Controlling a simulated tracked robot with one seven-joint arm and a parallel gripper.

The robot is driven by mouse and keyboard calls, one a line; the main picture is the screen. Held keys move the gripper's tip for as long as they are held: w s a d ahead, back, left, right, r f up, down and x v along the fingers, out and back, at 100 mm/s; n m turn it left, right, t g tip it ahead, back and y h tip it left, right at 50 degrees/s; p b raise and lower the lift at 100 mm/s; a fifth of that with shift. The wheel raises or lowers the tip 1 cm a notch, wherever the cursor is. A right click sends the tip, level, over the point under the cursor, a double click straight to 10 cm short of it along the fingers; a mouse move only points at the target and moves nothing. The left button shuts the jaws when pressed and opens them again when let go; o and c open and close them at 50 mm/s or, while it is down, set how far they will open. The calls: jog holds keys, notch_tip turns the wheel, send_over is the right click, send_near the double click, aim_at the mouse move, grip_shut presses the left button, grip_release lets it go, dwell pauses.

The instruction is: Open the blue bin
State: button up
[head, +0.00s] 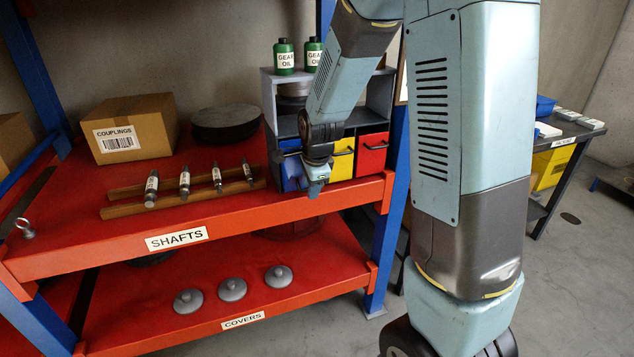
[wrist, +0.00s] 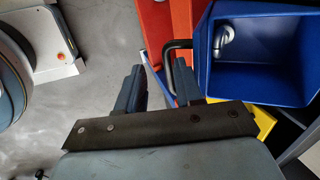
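The blue bin (head: 291,167) sits in the left slot of the grey cabinet on the red shelf, partly hidden by my gripper in the head view. The wrist view looks into the open top of the blue bin (wrist: 262,62), which shows pulled out at least partway. A grey metal piece (wrist: 224,38) lies inside. A black bar handle (wrist: 172,62) stands at the bin's left side in that view. My gripper (head: 315,188) is at the bin's front. Its two fingers (wrist: 158,88) are apart, with the handle close to the right finger; contact cannot be told.
The yellow bin (head: 342,160) and red bin (head: 372,155) stand to the right of the blue one. Green oil bottles (head: 285,57) stand on the cabinet (head: 268,98). Several shafts lie on a wooden rack (head: 128,209) to the left. The floor in front is clear.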

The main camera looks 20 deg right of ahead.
jog(key=s+d+r, duration=0.1)
jog(key=s+r, duration=0.8)
jog(key=s, duration=0.3)
jog(key=shift+r, duration=0.4)
dwell(1.3)
dwell(0.6)
jog(key=v, duration=1.3)
jog(key=shift+r, duration=0.35)
jog(key=shift+d, duration=0.1)
jog(key=shift+c, duration=0.5)
